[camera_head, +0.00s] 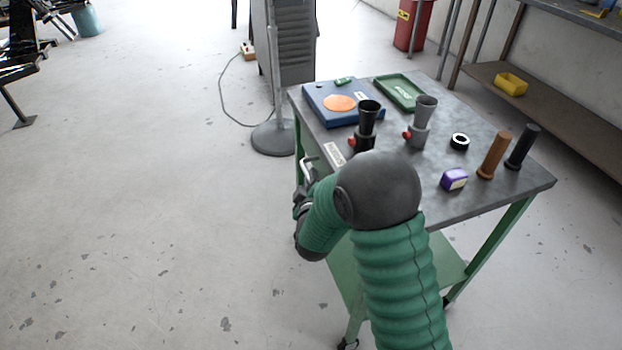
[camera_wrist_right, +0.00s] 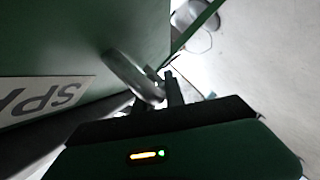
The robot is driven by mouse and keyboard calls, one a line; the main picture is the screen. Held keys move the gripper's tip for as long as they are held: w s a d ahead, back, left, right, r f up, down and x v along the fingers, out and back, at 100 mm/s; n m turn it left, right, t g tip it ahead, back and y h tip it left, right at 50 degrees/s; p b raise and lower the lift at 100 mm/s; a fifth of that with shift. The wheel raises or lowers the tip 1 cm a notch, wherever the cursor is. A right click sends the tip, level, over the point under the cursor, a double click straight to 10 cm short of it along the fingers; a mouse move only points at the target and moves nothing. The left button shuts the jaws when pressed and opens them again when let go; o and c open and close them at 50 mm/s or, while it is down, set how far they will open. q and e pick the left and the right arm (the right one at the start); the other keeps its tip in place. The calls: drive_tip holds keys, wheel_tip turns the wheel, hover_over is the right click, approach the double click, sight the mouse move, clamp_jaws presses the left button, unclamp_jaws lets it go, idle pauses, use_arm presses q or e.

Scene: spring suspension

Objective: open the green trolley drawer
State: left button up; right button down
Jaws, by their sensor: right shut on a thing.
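The green trolley (camera_head: 510,225) with a grey top stands right of centre in the head view. Its green drawer front (camera_wrist_right: 70,35) fills the upper left of the wrist view, with a white label (camera_wrist_right: 45,98) on it. A metal handle (camera_wrist_right: 128,75) stands out from the front; its end also shows in the head view (camera_head: 308,168). My right gripper (camera_head: 302,197) is at the handle, and its fingers (camera_wrist_right: 160,92) are shut on it. My right arm hides most of the drawer in the head view, so I cannot tell how far it is open. My left gripper is out of view.
The trolley top holds a blue case (camera_head: 325,105), a green tray (camera_head: 400,92), dark funnel-shaped parts (camera_head: 368,120), a purple box (camera_head: 454,179) and upright handles (camera_head: 494,155). A stand with a round base (camera_head: 272,139) is behind.

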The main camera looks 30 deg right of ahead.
drive_tip(key=shift+a, duration=0.1)
idle(0.7)
drive_tip(key=w+a+p, duration=0.3)
drive_tip(key=a+p, duration=0.2)
drive_tip(key=a, duration=0.7)
drive_tip(key=w+a+p, duration=0.3)
drive_tip(key=a+p, duration=0.2)
drive_tip(key=a, duration=0.8)
drive_tip(key=c, duration=1.4)
unclamp_jaws()
drive_tip(key=shift+r, duration=0.1)
